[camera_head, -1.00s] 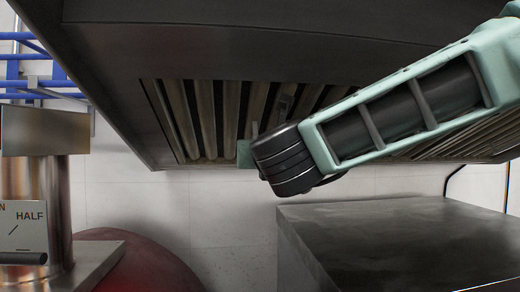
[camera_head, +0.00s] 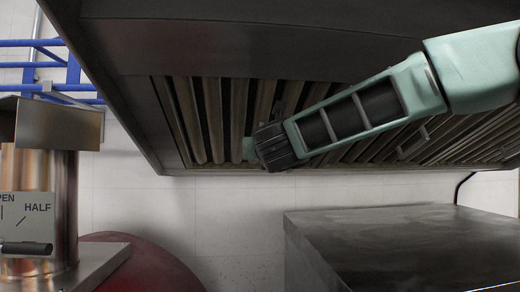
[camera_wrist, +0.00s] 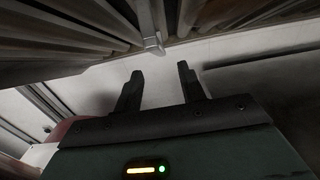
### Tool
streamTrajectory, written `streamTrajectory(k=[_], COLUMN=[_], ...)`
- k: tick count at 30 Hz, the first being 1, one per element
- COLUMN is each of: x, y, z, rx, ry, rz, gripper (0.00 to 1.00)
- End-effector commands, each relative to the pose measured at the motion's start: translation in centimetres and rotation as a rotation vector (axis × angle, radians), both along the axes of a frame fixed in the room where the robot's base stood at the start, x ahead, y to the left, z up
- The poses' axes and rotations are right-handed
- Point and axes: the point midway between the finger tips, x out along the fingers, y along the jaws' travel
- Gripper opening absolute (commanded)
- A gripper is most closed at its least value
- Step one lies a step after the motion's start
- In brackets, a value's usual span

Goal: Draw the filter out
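Slatted baffle filters line the underside of the dark hood; the left filter (camera_head: 211,120) and a right part with a small handle (camera_head: 413,143) show in the head view. I cannot tell which filter the task means. My wrist covers part of the slats, and my fingers are hidden there. In the wrist view my gripper (camera_wrist: 160,85) is open, with two dark fingers apart and nothing between them. Slats (camera_wrist: 50,35) run above the fingertips, and a pale metal strip with a bracket-like end (camera_wrist: 152,42) hangs beyond them, apart from both fingers.
The hood's dark front panel (camera_head: 230,45) is above my arm. A flat grey metal top (camera_head: 400,235) lies below right. A dark red rounded object (camera_head: 150,265) is low; white wall shows behind.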

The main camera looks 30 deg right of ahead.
Motion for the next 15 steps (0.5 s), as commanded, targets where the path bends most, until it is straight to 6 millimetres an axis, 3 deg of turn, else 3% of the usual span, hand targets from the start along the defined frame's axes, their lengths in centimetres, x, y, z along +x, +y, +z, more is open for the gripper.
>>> streamTrajectory(k=[6, 15], x=[3.7, 6.3], y=[-1.6, -2.7], z=[0.2, 0.0], rx=[-0.005, -0.001], ry=[0.002, 0.000], rz=[-0.003, -0.001], gripper=[0.40, 0.40])
